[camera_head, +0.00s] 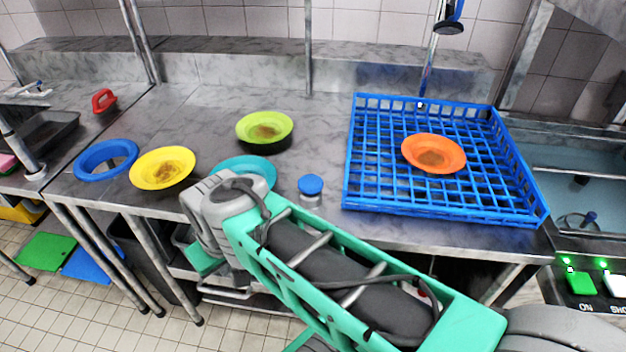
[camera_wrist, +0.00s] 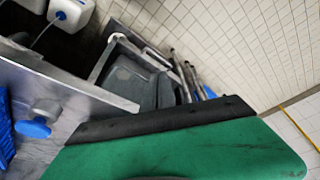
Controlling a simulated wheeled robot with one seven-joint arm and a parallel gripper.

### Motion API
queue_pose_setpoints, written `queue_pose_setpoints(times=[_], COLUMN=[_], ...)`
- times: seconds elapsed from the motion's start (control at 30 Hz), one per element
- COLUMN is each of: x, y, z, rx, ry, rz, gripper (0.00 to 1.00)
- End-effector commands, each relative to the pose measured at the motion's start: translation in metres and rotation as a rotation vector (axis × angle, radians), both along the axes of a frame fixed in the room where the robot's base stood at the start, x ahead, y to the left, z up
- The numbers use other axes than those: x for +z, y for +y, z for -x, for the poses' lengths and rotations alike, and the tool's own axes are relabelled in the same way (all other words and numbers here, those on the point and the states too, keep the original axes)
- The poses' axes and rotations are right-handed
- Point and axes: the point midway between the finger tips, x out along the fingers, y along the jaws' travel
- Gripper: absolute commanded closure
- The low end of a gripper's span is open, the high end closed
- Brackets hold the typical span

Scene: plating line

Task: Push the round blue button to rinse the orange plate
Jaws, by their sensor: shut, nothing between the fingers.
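The round blue button (camera_head: 311,185) sits on a pale base at the counter's front, left of the rack. It also shows at the left of the wrist view (camera_wrist: 33,128). The orange plate (camera_head: 415,152), with a brown stain, lies in the blue rack (camera_head: 356,187). My arm crosses the front of the head view, and my gripper is mostly hidden there. In the wrist view my gripper (camera_wrist: 170,120) is a large green part with a black edge, shut and empty. It is apart from the button, which lies to its left in that view.
Yellow (camera_head: 145,176), green (camera_head: 245,122) and teal (camera_head: 262,168) plates and a blue ring-shaped dish (camera_head: 84,170) stand on the counter (camera_head: 205,115). A spray head (camera_head: 449,27) hangs above the rack. Green and white switches (camera_head: 580,283) are at the right.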

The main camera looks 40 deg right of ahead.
Motion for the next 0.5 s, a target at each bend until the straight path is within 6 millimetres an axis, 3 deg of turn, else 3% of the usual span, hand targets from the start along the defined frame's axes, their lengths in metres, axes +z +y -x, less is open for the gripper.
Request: queue_pose_setpoints(times=[0.13,0.27,0.37,0.5], x=[0.006,0.029,0.054,0.088], y=[-0.006,-0.036,-0.077,-0.158], z=[-0.007,-0.036,-0.065,-0.083], rx=[0.034,0.183,0.372,0.638], ry=[-0.001,-0.031,-0.102,-0.267], rz=[-0.002,-0.008,-0.005,0.050], gripper=[1.00,1.00,1.00,1.00])
